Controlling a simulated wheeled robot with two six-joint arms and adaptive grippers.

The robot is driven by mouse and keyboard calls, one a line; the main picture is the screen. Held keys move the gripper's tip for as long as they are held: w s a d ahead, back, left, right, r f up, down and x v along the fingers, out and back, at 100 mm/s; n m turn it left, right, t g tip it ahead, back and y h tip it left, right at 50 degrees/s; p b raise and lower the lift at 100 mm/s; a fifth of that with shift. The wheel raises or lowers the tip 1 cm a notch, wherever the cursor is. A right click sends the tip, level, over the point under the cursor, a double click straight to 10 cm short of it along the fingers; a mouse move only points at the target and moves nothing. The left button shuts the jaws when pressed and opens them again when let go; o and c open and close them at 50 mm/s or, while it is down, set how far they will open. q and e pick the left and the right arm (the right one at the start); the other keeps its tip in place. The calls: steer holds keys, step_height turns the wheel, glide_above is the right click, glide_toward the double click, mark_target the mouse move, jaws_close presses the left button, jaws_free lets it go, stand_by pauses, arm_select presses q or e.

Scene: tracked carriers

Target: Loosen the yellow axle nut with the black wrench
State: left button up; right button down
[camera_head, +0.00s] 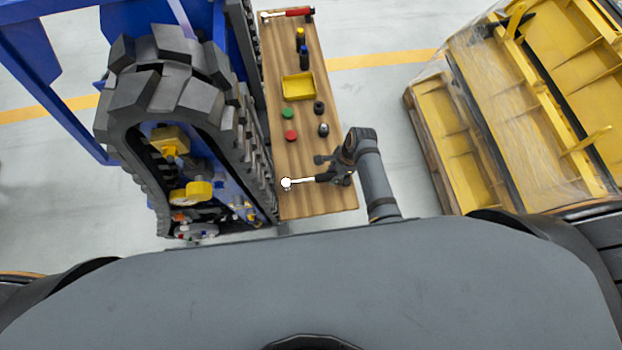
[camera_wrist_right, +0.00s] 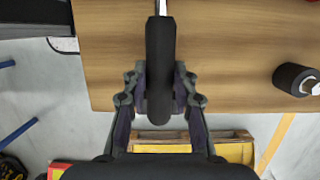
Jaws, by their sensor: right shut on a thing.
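My right gripper (camera_head: 328,170) is shut on the black handle of a wrench (camera_head: 300,181) over the near end of the wooden bench. The wrench's pale shaft and rounded head point left, toward the tracked carrier. In the right wrist view, the black handle (camera_wrist_right: 160,60) lies between the fingers of my right gripper (camera_wrist_right: 160,88). On the carrier's near side, inside the track, are a round yellow part (camera_head: 198,190) and a yellow block (camera_head: 170,140). I cannot tell for certain which one is the axle nut. The wrench is apart from both. My left gripper is not in view.
The bench (camera_head: 310,205) bears a yellow tray (camera_head: 298,87), green (camera_head: 288,114) and red (camera_head: 291,135) discs, small dark cylinders (camera_head: 319,107) and a red-handled tool (camera_head: 290,13). The black track (camera_head: 150,105) borders its left side. Wrapped yellow parts (camera_head: 520,90) stand at right.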

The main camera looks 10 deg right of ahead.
steer(key=p+v, duration=0.2)
steer(key=p, duration=0.1)
steer(key=shift+a+r, duration=0.25)
steer(key=shift+r, duration=0.7)
steer(key=shift+a+v, duration=0.2)
steer(key=shift+v, duration=0.6)
steer(key=shift+a+v, duration=0.2)
steer(key=shift+v, duration=0.6)
